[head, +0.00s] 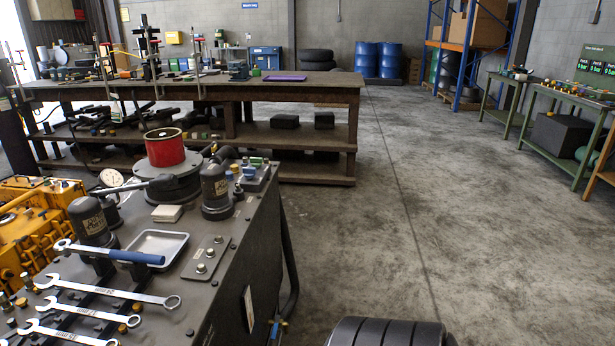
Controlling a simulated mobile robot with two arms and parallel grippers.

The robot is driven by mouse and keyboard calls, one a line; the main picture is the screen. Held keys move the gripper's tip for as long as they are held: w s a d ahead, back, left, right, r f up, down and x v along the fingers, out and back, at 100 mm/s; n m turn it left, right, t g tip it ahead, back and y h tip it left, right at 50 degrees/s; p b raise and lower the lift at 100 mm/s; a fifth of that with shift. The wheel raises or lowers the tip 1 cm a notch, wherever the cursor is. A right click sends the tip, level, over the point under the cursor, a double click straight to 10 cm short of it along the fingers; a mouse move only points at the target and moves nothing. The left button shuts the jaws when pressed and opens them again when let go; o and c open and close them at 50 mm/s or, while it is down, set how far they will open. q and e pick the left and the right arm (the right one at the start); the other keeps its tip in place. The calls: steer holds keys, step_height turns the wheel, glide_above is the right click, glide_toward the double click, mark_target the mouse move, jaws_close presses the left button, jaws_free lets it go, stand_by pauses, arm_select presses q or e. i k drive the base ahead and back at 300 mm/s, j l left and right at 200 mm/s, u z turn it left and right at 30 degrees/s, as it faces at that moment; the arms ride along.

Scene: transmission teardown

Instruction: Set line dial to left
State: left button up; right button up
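I cannot pick out a line dial for certain. A round white-faced gauge (111,178) stands on the dark machine bench at the left, partly behind a black cylinder; its reading is too small to tell. At the far right, a green board (598,66) carries two small black displays with green text, above a green bench (570,94) with small fittings on it. Any dial there is too small to make out. Neither of my grippers is in view.
The dark machine bench (262,225) fills the lower left, with wrenches (105,289), a metal tray (158,246) and a red spool (165,148). A long wooden workbench (330,84) stands behind. A black ribbed object (390,332) is at the bottom edge. The concrete floor (440,190) is clear.

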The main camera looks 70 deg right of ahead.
mark_target(249, 172)
steer(key=z, duration=1.85)
steer(key=i+l, duration=0.6)
steer(key=i, duration=0.1)
